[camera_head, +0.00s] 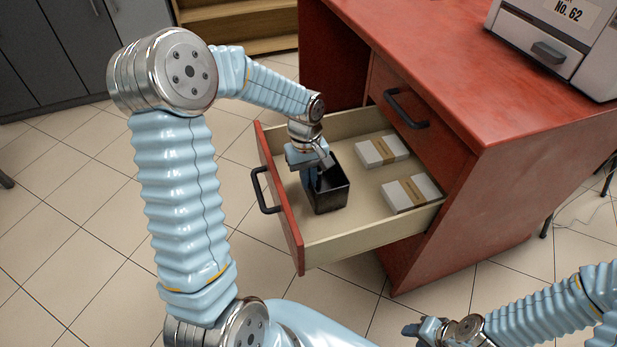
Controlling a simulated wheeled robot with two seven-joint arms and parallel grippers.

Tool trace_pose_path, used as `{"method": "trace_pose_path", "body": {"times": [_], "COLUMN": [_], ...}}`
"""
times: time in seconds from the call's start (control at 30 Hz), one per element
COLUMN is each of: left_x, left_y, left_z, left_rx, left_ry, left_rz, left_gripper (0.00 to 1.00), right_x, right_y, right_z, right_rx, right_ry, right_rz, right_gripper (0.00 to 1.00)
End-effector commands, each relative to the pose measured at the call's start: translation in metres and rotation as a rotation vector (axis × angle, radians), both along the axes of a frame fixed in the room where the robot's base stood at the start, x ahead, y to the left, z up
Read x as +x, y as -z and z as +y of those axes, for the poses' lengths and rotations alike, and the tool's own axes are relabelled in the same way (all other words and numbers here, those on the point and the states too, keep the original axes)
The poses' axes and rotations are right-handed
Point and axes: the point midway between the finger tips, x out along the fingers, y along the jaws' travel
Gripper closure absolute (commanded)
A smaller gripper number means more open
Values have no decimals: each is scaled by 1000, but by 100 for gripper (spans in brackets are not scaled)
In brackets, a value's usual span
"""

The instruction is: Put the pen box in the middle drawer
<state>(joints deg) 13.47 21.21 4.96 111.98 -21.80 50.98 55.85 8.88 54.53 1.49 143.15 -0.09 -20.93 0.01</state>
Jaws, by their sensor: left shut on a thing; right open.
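The pen box (331,199) is a dark, open-topped box inside the pulled-out drawer (315,254), at its front left part. My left gripper (316,178) reaches down into the drawer and is shut on the pen box's near-left wall; its fingertips are partly hidden. The box looks upright, and I cannot tell whether it touches the drawer floor. The drawer has a red front with a dark handle (262,190). My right gripper (422,330) is low at the bottom right, away from the desk, open and empty.
Two banded white stacks (382,150) and (410,193) lie in the drawer's rear part. A closed drawer with a dark handle (405,108) sits above it. The red desk (440,60) carries a grey machine (556,40). Tiled floor is free at left.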

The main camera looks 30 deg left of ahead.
Motion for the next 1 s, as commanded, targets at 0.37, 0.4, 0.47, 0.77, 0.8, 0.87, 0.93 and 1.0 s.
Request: {"method": "trace_pose_path", "body": {"times": [0.37, 0.4, 0.47, 0.77, 0.8, 0.87, 0.93, 1.0], "left_x": [0, 0, 0, 4, 4, 5, 7, 7], "left_y": [2, 2, 2, -38, -47, -62, -78, -92], "left_z": [0, 0, 0, 3, 4, 6, 7, 9], "left_rx": [0, 0, 0, 1, 1, 0, 1, 0], "left_ry": [0, 0, 0, -2, 0, -1, -1, 0], "left_rz": [0, 0, 0, -6, -5, -6, -5, -4], "left_gripper": [66, 66, 66, 66, 66, 66, 66, 66], "right_x": [0, 0, 0, 0, -1, -1, -1, -1], "right_y": [2, 2, 1, -4, -5, -6, -7, -8], "right_z": [-1, -1, 0, 1, 1, 2, 2, 2], "right_rx": [-1, -1, -1, 1, 2, 2, 2, 2], "right_ry": [1, 1, 1, -2, -3, -3, -3, -4], "right_rz": [0, 0, 0, 1, 1, 1, 2, 1], "right_gripper": [58, 58, 58, 58, 58, 58, 58, 58]}}
